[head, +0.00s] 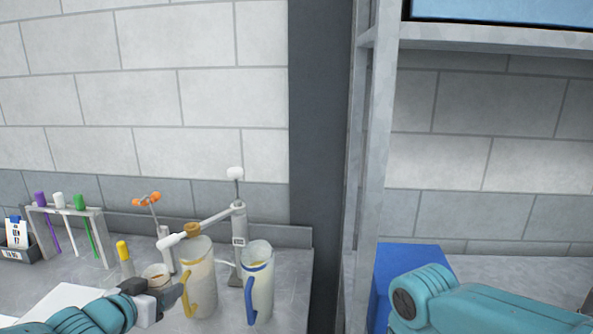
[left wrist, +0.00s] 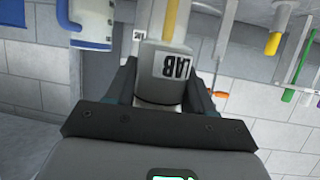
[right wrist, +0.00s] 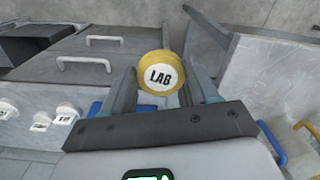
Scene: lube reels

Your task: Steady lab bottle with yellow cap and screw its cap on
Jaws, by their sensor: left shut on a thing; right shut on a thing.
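My left gripper (left wrist: 158,95) is shut on the lab bottle (left wrist: 170,65), a pale grey bottle with a LAB label that appears upside down in the left wrist view. In the head view my left gripper (head: 155,295) is at the lower left, with a pale round bottle top (head: 157,272) between its fingers. My right gripper (right wrist: 160,85) is shut on a round yellow cap (right wrist: 160,73) marked LAB. The right gripper and this cap are outside the head view, where only my right arm shows. The cap's underside is hidden.
A yellow-handled jug (head: 199,272) and a blue-handled jug (head: 260,285) stand just right of the left gripper. A slim yellow-capped tube (head: 123,252) and a test tube rack (head: 66,211) stand behind it. A metal post (head: 370,150) rises at centre; a blue box (head: 405,255) is right.

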